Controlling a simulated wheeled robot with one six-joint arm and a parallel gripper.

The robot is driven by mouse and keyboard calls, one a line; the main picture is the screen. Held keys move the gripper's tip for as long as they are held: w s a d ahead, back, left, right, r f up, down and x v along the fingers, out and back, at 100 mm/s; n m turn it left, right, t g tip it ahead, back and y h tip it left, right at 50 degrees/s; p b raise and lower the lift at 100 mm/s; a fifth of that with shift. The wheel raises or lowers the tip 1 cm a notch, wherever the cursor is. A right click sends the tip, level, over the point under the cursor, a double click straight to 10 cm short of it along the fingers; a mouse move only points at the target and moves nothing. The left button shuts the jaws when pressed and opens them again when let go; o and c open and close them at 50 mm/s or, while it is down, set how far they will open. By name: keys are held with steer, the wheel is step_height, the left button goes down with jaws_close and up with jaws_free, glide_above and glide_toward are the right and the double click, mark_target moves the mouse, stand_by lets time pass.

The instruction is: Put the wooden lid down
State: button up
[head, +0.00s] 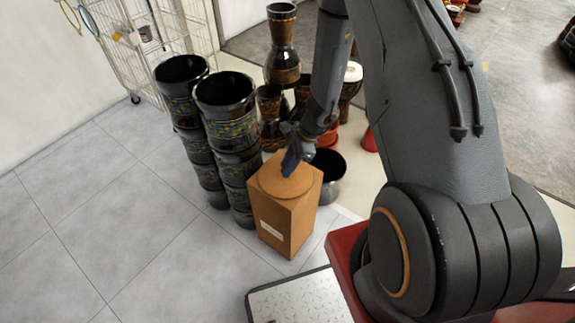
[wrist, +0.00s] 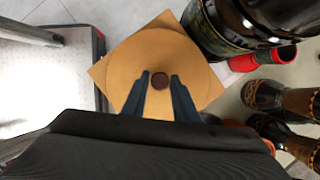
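The wooden lid (head: 282,181) is a round, light brown disc. It lies flat at the top of a square tan box (head: 287,226); I cannot tell whether it rests fully on it or hangs just above. In the wrist view the lid (wrist: 160,48) shows a small dark knob (wrist: 160,80) at its middle, with the box top's corners (wrist: 100,72) sticking out around it. My gripper (head: 290,160) points down over the lid. In the wrist view its two blue-grey fingers (wrist: 160,78) stand close on either side of the knob and seem to touch it.
Stacks of black drums (head: 226,100) stand close behind and left of the box. A dark round pot (head: 327,177) stands just to its right, and goblet drums (head: 283,45) stand behind. A wire rack (head: 135,40) is at the back left. The tiled floor (head: 110,220) at left is clear.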

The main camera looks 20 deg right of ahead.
steer(key=shift+o, duration=1.2)
steer(key=shift+r, duration=0.15)
steer(key=shift+d+r, duration=0.1)
steer(key=shift+r, duration=0.2)
steer(key=w+v, duration=0.1)
steer(key=v, duration=1)
steer(key=s+a+r+n+h, duration=0.2)
steer(key=s+r+n, duration=0.7)
steer(key=r+n, duration=0.1)
steer(key=s+a+r+n+h, duration=0.2)
steer(key=s+r+n, duration=0.7)
steer(key=r, duration=0.1)
steer(key=shift+s+r+n+g, duration=0.25)
steer(key=shift+r+n+g, duration=0.05)
steer(key=shift+r+n, duration=0.1)
